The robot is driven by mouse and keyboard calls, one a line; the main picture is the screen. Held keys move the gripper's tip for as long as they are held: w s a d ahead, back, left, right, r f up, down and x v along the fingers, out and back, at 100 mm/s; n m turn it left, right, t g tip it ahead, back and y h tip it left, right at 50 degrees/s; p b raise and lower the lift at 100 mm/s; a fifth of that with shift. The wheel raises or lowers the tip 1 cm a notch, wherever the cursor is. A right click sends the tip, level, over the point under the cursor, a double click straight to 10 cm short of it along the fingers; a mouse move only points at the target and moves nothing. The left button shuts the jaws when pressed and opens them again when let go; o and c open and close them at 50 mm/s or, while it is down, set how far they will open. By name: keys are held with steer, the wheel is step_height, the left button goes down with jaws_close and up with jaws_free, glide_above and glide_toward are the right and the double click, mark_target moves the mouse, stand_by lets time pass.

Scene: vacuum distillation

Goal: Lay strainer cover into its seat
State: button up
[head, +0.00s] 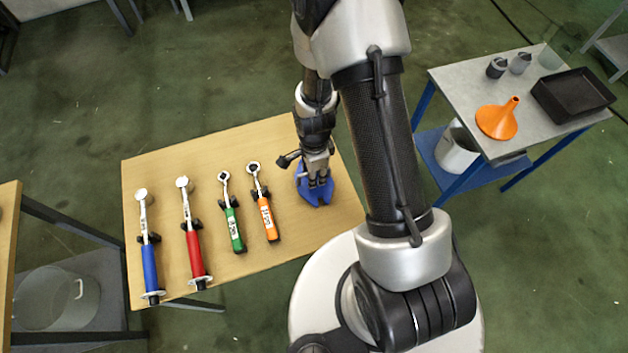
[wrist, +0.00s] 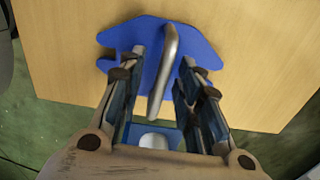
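A flat blue piece (head: 313,196) with a notched outline lies on the wooden table under my gripper (head: 319,181). In the wrist view the blue piece (wrist: 205,52) has a slim grey metal bar (wrist: 166,65) rising from it like a handle. I take it to be the strainer cover, but cannot be sure. My gripper (wrist: 163,62) points down with its fingers apart, one on each side of the bar. Gaps show between bar and fingers. A pale rounded part (wrist: 153,140) shows nearer the palm. I cannot make out a seat for the cover.
On the wooden table (head: 180,165), left of my gripper, lie tools with blue (head: 150,268), red (head: 194,256), green (head: 235,230) and orange (head: 268,220) handles. A grey side table (head: 465,80) at right holds an orange funnel (head: 497,121) and black tray (head: 573,95).

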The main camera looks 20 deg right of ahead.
steer(key=shift+r, duration=0.1)
steer(key=shift+c, duration=0.3)
jaws_close()
steer(key=shift+w, duration=0.1)
stand_by(0.6)
